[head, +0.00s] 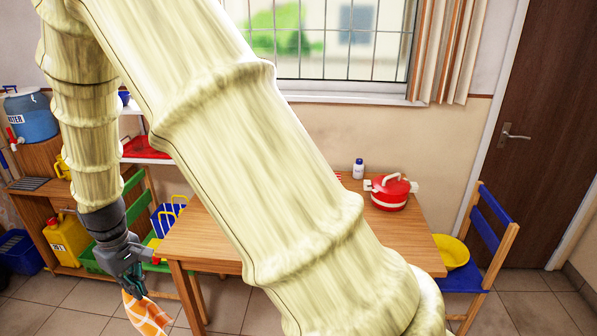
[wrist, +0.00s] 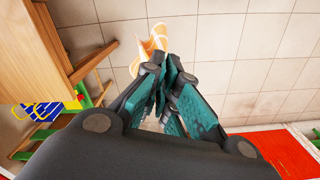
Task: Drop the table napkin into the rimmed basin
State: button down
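The table napkin (head: 146,314), orange and white checked, hangs below my gripper (head: 132,281) at the lower left of the head view, above the tiled floor. In the wrist view my gripper (wrist: 168,80) has its teal fingers close together, and the napkin (wrist: 152,45) shows just beyond their tips. The gripper is shut on the napkin. A yellow rimmed basin (head: 452,251) sits on the blue seat of a chair at the right, far from my gripper. The wrist view does not show the basin.
A wooden table (head: 215,240) stands between my gripper and the chair (head: 490,235), with a red pot (head: 390,192) and a white bottle (head: 358,169) on it. My arm hides much of the table. A shelf (head: 35,220) with containers is at the left.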

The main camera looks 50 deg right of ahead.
aim_at(454, 252)
jog(key=u, duration=1.05)
jog(key=i, duration=1.15)
jog(key=z, duration=4.2)
jog(key=i, duration=1)
jog(key=z, duration=0.05)
